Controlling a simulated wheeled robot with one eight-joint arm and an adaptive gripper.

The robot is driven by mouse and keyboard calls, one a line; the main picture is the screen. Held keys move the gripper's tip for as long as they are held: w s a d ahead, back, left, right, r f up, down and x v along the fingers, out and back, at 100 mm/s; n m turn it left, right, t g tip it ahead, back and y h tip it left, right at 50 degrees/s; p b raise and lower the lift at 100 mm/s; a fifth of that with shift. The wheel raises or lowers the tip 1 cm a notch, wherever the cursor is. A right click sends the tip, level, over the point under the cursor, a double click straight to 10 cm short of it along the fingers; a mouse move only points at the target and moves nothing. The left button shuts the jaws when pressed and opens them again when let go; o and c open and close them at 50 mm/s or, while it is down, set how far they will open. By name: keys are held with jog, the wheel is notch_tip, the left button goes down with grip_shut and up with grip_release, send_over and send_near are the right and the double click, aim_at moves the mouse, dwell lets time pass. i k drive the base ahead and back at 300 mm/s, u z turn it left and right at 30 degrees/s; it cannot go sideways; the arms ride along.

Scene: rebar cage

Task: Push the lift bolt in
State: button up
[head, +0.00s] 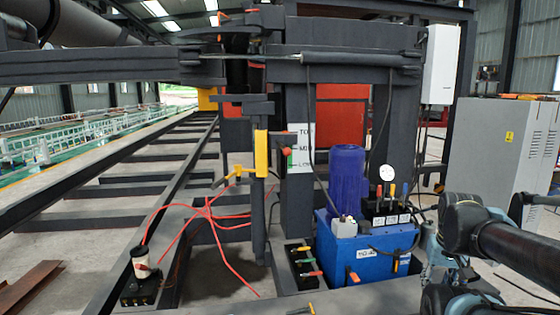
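A yellow bracket (261,153) is mounted on a dark upright post in the middle of the head view. A small orange-red piece (287,153) and a green piece lie just right of it, beside a white label plate (301,148) that reads TOP, MID and LOW. A yellow handle-like piece (233,174) sticks out to the bracket's left. I cannot tell for certain which of these is the lift bolt, or how far in it is. Links of my arm show at the lower right, well apart from the bracket. I cannot make out my gripper.
A blue hydraulic unit (357,258) with a blue motor (347,180) and levers stands right of the post. Red hoses (214,228) cross the dark floor beams. A black pedal-like box (140,288) stands lower left. A grey cabinet (490,145) stands at the right.

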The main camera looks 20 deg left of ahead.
aim_at(287, 152)
jog(key=k, duration=1.05)
jog(key=u, duration=0.4)
jog(key=i, duration=1)
